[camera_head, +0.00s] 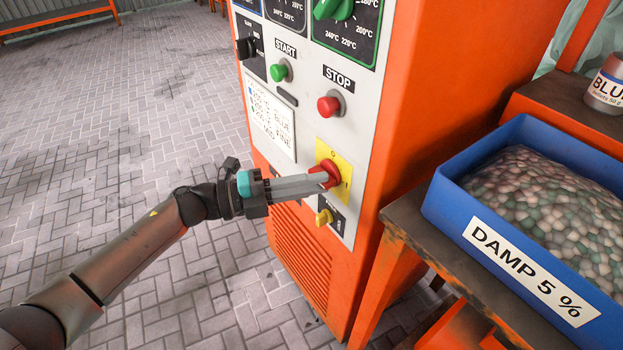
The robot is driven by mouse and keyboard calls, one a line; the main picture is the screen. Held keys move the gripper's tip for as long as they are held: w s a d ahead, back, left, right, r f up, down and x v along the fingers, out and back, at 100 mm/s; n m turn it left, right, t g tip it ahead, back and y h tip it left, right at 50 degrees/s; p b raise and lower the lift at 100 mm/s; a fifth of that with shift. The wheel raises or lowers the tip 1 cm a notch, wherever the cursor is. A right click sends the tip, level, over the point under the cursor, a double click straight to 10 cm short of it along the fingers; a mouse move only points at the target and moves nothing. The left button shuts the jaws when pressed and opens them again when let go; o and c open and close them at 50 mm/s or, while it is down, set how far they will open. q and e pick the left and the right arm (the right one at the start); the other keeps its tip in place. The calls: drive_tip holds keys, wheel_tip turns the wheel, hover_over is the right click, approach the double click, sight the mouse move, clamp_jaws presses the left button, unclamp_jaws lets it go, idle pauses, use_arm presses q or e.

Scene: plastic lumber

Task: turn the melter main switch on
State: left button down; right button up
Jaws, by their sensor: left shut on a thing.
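The melter (402,95) is a tall orange cabinet with a light grey control panel on its front. Its main switch is a red rotary handle (331,168) on a yellow plate (345,160), low on the panel. My left gripper (322,181) reaches in from the left with its fingers shut on the red handle. The fingers hide part of the handle, and I cannot tell its exact angle. My right gripper is not in view.
Above are a red STOP button (328,106), a green START button (279,72) and a black selector (245,48). A small yellow knob (324,217) sits just below my fingers. A blue bin (450,212) marked DAMP 5 % stands on a bench at right. Open floor lies left.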

use_arm(q)
drive_tip(key=shift+m, duration=0.3)
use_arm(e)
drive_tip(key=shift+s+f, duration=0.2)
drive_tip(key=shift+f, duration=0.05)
use_arm(q)
drive_tip(key=c, duration=0.8)
unclamp_jaws()
drive_tip(key=shift+c, duration=0.2)
drive_tip(key=shift+a, duration=0.1)
drive_tip(key=p+v, duration=0.2)
drive_tip(key=v, duration=1.3)
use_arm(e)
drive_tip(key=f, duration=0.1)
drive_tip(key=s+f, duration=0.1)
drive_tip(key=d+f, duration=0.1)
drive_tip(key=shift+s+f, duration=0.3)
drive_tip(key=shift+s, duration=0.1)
use_arm(q)
drive_tip(key=shift+r, duration=0.15)
